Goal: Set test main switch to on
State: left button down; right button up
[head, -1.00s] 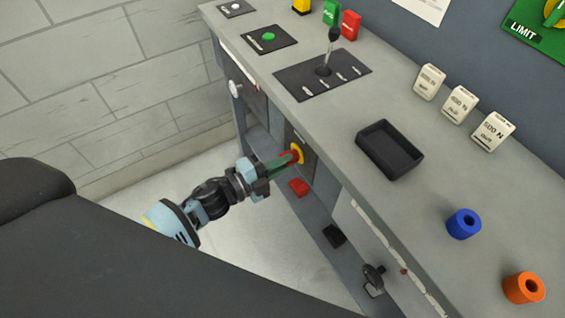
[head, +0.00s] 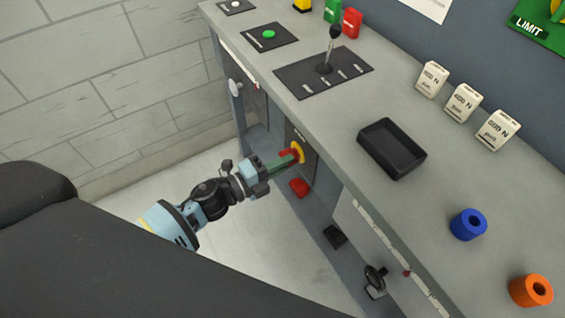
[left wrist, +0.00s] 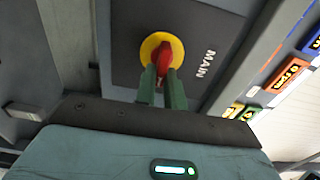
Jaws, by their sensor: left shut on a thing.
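The main switch is a red rotary handle on a yellow round plate (head: 299,152), set in the front face of the bench below the top. In the left wrist view the red handle (left wrist: 167,60) stands over the yellow plate (left wrist: 152,45) on a dark panel marked MAIN. My left gripper (head: 288,159) reaches it from the left. Its green fingers (left wrist: 161,86) are shut on the lower part of the red handle, which they partly hide. My right gripper is in neither view.
A red pedal-like piece (head: 299,187) sits below the switch. Clear floor lies left of the bench.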

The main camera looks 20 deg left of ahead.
pick_arm(q)
jog(key=c, duration=1.5)
grip_release()
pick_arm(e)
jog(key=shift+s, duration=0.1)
pick_arm(q)
jog(key=v, duration=0.8)
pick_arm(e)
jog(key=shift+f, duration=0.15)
